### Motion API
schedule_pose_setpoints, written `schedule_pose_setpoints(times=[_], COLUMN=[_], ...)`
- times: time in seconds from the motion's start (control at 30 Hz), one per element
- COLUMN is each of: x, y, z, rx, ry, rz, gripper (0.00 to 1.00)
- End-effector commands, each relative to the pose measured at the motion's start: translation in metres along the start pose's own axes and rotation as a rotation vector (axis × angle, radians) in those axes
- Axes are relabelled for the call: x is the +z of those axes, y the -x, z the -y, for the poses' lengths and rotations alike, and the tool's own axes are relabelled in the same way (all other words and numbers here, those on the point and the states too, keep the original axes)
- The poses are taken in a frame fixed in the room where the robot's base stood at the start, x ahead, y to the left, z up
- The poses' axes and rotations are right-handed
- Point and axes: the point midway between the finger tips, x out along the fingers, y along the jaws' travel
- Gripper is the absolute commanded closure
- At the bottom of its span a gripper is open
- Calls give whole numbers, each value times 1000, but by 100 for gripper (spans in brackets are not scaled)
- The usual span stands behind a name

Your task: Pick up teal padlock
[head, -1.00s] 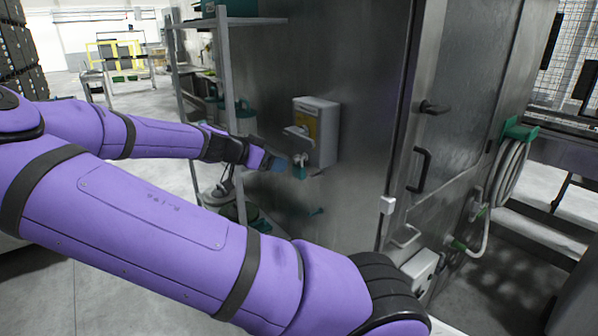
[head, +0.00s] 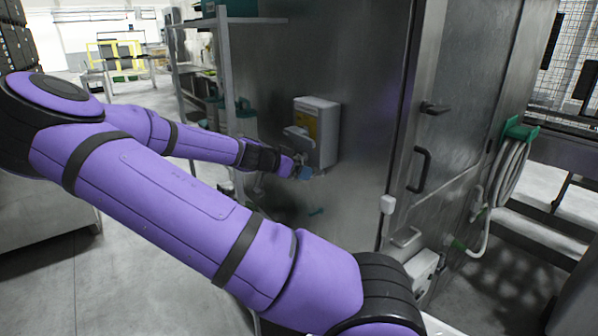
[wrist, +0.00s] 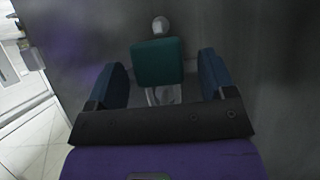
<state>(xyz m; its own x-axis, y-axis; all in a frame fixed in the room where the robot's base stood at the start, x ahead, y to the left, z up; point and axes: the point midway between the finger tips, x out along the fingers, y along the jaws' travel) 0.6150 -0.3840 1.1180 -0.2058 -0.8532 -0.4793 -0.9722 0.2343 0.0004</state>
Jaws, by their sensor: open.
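The teal padlock (wrist: 159,62) shows in the wrist view as a dark teal block below a round pale knob. It lies between the two blue fingers of my gripper (wrist: 165,78), with a visible gap to each finger. My gripper is open around it and not closed on it. In the head view my gripper (head: 303,172) is at the lower left of the grey box on the steel wall, and the padlock is hidden behind it there.
The grey box (head: 329,120) with a yellow label is fixed to the steel cabinet wall (head: 370,70). A metal shelf rack (head: 232,90) stands left of it. A coiled hose (head: 508,175) hangs on the cabinet's right side.

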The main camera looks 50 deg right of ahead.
Motion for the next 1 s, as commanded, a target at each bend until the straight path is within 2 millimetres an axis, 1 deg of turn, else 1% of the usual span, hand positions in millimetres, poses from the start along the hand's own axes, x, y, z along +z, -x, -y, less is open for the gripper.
schedule_pose_setpoints(times=[0.23,0.27,0.3,0.37,0.4,0.47,0.5,0.8,0.93,1.0], x=[0,0,0,0,0,0,0,-1,-7,-13], y=[-1,-1,-1,-1,-1,-1,-1,0,4,7], z=[0,0,0,0,0,0,0,0,0,1], rx=[-1,-1,-1,-1,-1,-1,-1,-1,-2,-3], ry=[0,0,0,0,0,0,0,0,-1,-1], rz=[0,0,0,0,0,0,0,0,0,0], gripper=[23,30,40,53,62,76,79,79,79,79])
